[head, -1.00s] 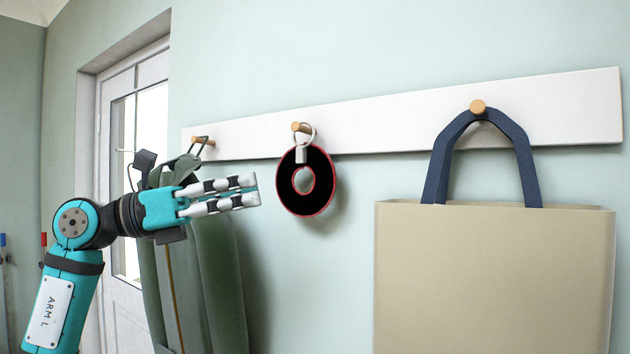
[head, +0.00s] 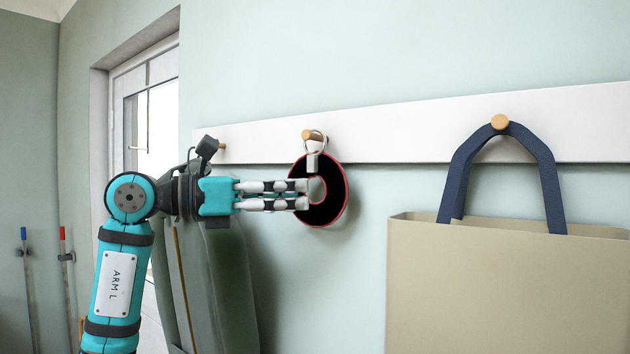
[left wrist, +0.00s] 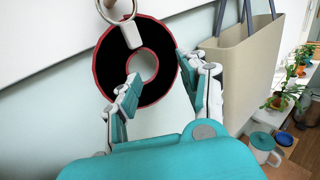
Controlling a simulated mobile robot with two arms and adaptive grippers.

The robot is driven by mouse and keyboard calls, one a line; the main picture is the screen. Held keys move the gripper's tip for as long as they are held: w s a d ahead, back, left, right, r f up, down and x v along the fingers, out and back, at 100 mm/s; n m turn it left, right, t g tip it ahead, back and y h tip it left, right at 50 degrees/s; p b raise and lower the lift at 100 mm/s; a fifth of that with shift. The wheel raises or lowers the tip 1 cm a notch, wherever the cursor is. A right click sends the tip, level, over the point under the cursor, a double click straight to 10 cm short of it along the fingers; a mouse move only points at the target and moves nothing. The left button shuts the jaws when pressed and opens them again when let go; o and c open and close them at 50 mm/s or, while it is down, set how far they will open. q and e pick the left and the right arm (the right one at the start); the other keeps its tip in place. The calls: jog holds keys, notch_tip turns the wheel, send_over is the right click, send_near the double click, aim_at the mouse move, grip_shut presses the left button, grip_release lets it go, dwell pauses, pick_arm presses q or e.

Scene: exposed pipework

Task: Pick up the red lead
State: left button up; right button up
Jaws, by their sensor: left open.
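The red lead (head: 333,208) is a flat black ring with a red edge, hanging by a metal ring and pale tab from a wooden peg (head: 313,135). In the left wrist view the lead (left wrist: 112,62) hangs just beyond my fingers. My left gripper (head: 306,194) is open, its fingertips overlapping the left part of the lead in the head view. In the left wrist view my left gripper (left wrist: 160,78) has its fingers apart, with the right rim of the lead showing between them. Whether they touch it I cannot tell. My right gripper is not in view.
A beige bag (head: 500,290) with navy handles hangs from a peg to the right. A dark green garment (head: 225,280) hangs behind my left arm. The white rail (head: 420,130) runs along the wall. A door stands at left. The wrist view shows a mug (left wrist: 263,146) and plants at right.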

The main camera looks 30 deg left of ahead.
aim_at(323, 206)
pick_arm(q)
jog(key=p+x, duration=0.2)
jog(key=x, duration=0.3)
jog(key=shift+w+d+p, duration=0.2)
jog(key=shift+d+p, duration=0.15)
jog(key=shift+d, duration=0.05)
jog(key=shift+a, duration=0.1)
jog(key=shift+s, duration=0.1)
jog(key=shift+c, duration=0.2)
jog(key=shift+a, duration=0.1)
jog(key=shift+c, duration=1.2)
grip_shut()
